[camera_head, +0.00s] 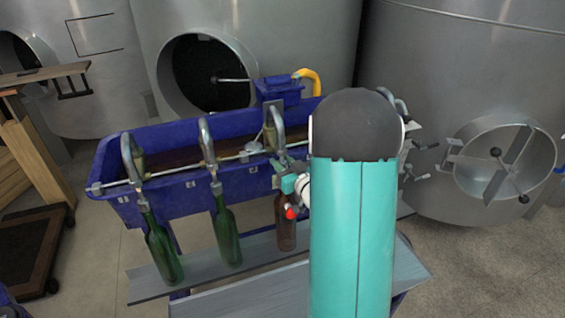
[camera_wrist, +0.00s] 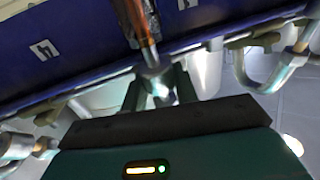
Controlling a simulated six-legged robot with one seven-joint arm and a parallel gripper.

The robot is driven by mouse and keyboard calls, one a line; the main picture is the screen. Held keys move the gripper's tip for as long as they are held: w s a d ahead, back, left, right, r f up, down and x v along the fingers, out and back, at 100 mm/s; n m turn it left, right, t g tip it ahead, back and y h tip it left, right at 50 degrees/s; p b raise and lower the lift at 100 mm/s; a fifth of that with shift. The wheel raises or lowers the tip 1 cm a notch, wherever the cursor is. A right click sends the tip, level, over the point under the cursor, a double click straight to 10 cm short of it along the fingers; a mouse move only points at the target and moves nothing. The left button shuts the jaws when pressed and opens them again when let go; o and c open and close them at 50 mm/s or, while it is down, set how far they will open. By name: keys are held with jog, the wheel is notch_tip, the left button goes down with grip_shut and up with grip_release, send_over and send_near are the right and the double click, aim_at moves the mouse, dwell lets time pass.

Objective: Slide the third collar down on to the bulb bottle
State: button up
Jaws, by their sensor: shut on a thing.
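The third spout (camera_head: 276,130) curves down from the blue trough above a brown bottle (camera_head: 286,233), which stands upright on the grey shelf. The bottle appears to be the bulb bottle; its upper part is hidden behind my gripper. My gripper (camera_head: 290,183) is at the level of the bottle's top, partly covered by my arm. In the wrist view, the gripper (camera_wrist: 158,88) is shut on a grey metal collar (camera_wrist: 156,74), with a brown shiny stem in line with it. Whether the collar touches the bottle cannot be told.
Two green bottles (camera_head: 161,248) (camera_head: 227,235) stand to the left under their own spouts (camera_head: 132,157) (camera_head: 207,142). The blue trough (camera_head: 182,200) and its thin rail run just behind. Large steel tanks (camera_head: 460,60) stand at the back. My arm hides the shelf's right part.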

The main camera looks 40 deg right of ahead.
notch_tip(320, 180, down, 2)
jog(key=shift+s+f, duration=0.15)
jog(key=shift+f, duration=0.1)
jog(key=o, duration=0.6)
jog(key=shift+a, duration=0.1)
jog(key=shift+s, duration=0.15)
jog(key=s, duration=1.3)
jog(key=shift+s+a, duration=0.2)
jog(key=shift+s, duration=0.1)
